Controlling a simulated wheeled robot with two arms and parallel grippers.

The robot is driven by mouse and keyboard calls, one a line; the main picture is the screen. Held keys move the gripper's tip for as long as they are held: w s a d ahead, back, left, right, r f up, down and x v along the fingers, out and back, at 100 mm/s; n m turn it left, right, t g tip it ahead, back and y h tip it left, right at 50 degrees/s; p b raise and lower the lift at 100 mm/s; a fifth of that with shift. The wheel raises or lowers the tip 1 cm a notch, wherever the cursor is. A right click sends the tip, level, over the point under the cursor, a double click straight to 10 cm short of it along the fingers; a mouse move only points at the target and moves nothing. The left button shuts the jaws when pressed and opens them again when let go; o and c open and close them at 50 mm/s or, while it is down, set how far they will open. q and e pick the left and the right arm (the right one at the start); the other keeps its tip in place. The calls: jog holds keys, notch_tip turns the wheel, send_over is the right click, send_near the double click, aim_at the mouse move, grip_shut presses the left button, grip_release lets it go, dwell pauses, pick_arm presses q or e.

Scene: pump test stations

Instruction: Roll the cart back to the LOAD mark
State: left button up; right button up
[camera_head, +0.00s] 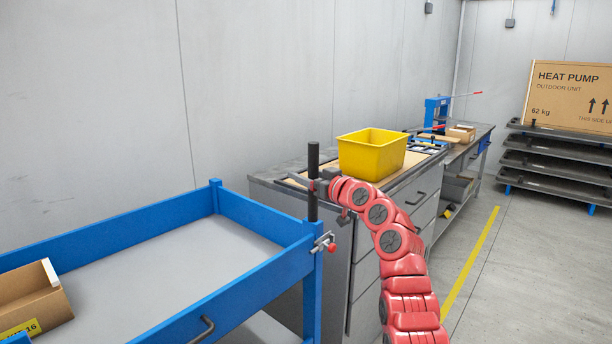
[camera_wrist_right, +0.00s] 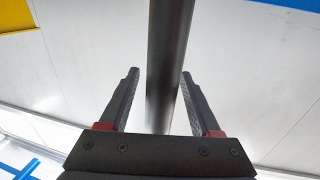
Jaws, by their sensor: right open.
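The blue cart (camera_head: 255,294) with a grey deck stands at the left in the head view. A black upright handle post (camera_head: 313,208) rises at its right corner. My right gripper (camera_head: 320,183) is at this post, its arm reaching in from the lower right. In the right wrist view the post (camera_wrist_right: 168,50) stands between the two fingers of the gripper (camera_wrist_right: 158,78), which are open around it. I cannot tell whether either finger touches it. My left gripper is not in view. No LOAD mark shows.
An open cardboard box (camera_head: 32,302) lies on the cart deck. A grey workbench (camera_head: 272,180) with a yellow bin (camera_head: 372,154) stands close behind the post. A yellow floor line (camera_head: 470,262) runs along clear floor at the right. Dark racks (camera_head: 555,165) hold a heat pump carton (camera_head: 572,95).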

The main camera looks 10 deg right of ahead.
jog(key=shift+s, duration=0.15)
jog(key=v, duration=1.7)
jog(key=shift+p, duration=0.45)
jog(key=shift+d, duration=0.15)
